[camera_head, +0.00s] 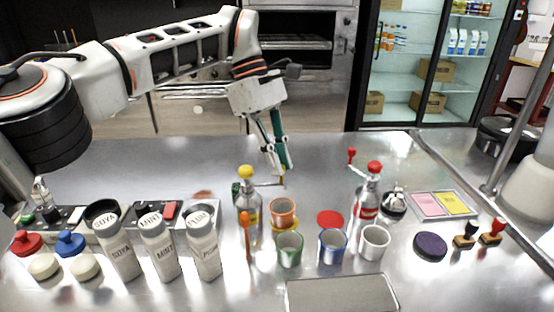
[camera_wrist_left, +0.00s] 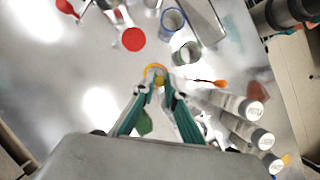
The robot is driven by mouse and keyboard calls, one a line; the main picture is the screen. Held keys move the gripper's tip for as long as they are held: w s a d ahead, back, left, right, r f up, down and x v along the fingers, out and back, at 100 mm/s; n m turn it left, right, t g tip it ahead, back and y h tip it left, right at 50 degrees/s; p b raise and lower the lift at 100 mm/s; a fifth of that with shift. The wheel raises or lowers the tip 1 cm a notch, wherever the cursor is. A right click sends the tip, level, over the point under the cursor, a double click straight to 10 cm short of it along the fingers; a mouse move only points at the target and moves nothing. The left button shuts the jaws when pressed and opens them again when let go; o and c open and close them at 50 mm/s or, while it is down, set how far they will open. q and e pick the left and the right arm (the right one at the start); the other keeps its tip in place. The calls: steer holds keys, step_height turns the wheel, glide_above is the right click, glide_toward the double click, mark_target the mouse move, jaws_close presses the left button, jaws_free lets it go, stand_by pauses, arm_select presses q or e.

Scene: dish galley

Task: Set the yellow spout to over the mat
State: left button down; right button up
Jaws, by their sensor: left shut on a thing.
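The yellow-topped bottle (camera_head: 247,205) stands upright on the steel counter behind the orange spoon. My left gripper (camera_head: 281,174) comes down from above and is shut at the spout's outer end. In the left wrist view the left gripper's fingertips (camera_wrist_left: 161,84) close around a small yellow piece, just in front of the orange cup (camera_wrist_left: 154,69). The bottle body is hidden there by a finger. The grey mat (camera_head: 342,293) lies flat at the counter's front edge. My right gripper is out of view.
The orange cup, a green cup (camera_head: 289,249), a blue cup (camera_head: 333,246) and a white cup (camera_head: 375,242) stand close to the bottle. A red-topped bottle (camera_head: 367,200) is to the right. Labelled shakers (camera_head: 160,247) stand to the left. The counter behind is clear.

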arm_select(q)
steer(key=shift+s+f+m, duration=0.1)
steer(key=shift+s+m, duration=0.15)
steer(key=shift+m, duration=0.15)
steer(key=c, duration=2.1)
jaws_free()
